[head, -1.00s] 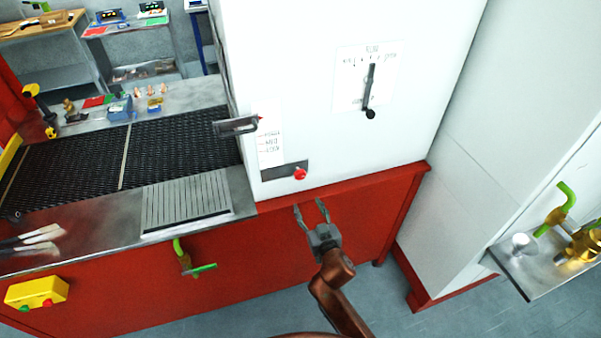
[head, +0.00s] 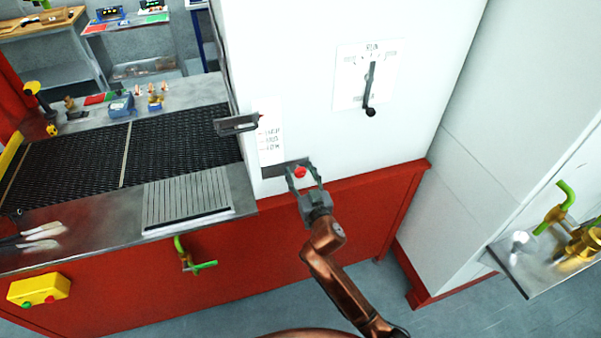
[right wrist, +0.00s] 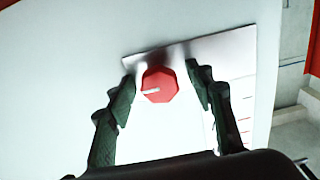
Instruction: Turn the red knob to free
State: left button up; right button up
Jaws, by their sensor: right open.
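The red knob (head: 300,172) sits on a grey plate (head: 272,171) low on the white cabinet front, just above the red base. In the right wrist view the knob (right wrist: 159,85) is faceted, with a white pointer mark toward the picture's left. My right gripper (head: 304,176) is open, its two fingers reaching up on either side of the knob. In the right wrist view the fingers (right wrist: 160,80) stand left and right of the knob with gaps, and I see no contact. My left gripper is not in view.
A black lever (head: 369,90) on a white dial plate is higher on the cabinet. A grey handle (head: 236,125) juts out left of the knob. A mesh belt (head: 70,165) lies left, and a shelf with brass valves (head: 540,262) is at right.

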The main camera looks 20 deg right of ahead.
jog(key=c, duration=1.2)
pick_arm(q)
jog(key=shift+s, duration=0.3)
pick_arm(e)
jog(key=shift+o, duration=0.2)
